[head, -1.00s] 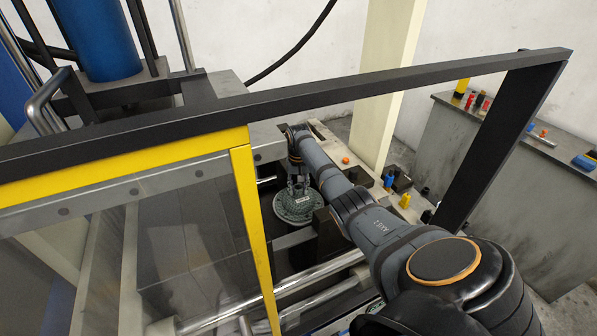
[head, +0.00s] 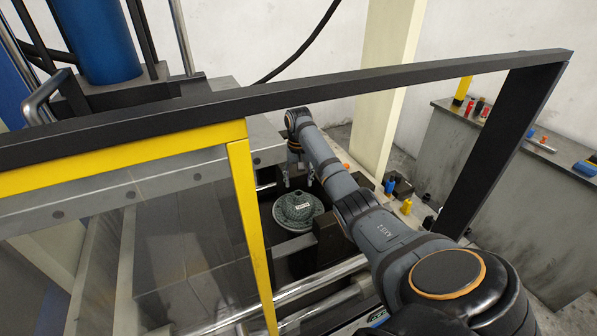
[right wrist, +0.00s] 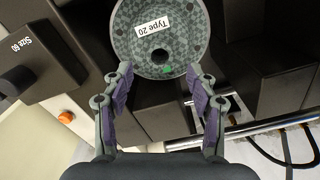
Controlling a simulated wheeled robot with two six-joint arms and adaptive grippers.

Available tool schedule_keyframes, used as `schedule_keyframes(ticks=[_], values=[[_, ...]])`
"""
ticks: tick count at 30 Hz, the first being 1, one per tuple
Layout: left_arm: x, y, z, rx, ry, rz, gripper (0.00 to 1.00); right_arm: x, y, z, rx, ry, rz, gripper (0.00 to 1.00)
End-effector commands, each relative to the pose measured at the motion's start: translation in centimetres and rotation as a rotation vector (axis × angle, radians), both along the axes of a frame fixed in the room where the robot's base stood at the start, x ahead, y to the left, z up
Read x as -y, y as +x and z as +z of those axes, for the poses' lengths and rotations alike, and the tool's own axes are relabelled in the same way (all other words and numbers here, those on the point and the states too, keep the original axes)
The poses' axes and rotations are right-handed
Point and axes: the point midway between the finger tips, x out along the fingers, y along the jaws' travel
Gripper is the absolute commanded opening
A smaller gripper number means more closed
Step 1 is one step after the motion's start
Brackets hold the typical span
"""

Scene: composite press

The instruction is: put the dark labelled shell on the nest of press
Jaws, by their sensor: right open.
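The dark labelled shell (head: 298,203) is a grey-green patterned dome with a white label. It sits on the round grey nest (head: 289,225) inside the press, and looks upright. My right gripper (head: 298,182) is open and empty, just above and behind the shell in the head view. In the right wrist view its fingertips (right wrist: 159,72) are spread at the shell's near edge, apart from each other. My left gripper is out of view.
The press's black frame bar (head: 400,78) and yellow guard edge (head: 250,215) stand in front of the nest. A dark block (right wrist: 38,62) marked "Size 60" is beside it. Chrome rods (head: 320,279) run along the near side. A grey bench (head: 460,150) stands at right.

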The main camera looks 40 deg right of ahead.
Motion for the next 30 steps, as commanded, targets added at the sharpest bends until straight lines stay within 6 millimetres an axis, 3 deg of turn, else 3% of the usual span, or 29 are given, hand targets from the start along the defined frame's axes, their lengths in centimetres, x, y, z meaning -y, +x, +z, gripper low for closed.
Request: schedule_keyframes(ticks=[4, 9, 30], values=[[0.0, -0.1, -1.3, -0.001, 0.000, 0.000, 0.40, 0.1, 0.1, 2.9, 0.004, -0.001, -0.001, 0.58], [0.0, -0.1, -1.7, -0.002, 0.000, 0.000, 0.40, 0.0, 0.0, 4.9, 0.000, 0.000, -0.001, 0.58], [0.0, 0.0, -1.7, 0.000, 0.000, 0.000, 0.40, 0.0, 0.0, 5.3, -0.001, 0.000, -0.001, 0.58]])
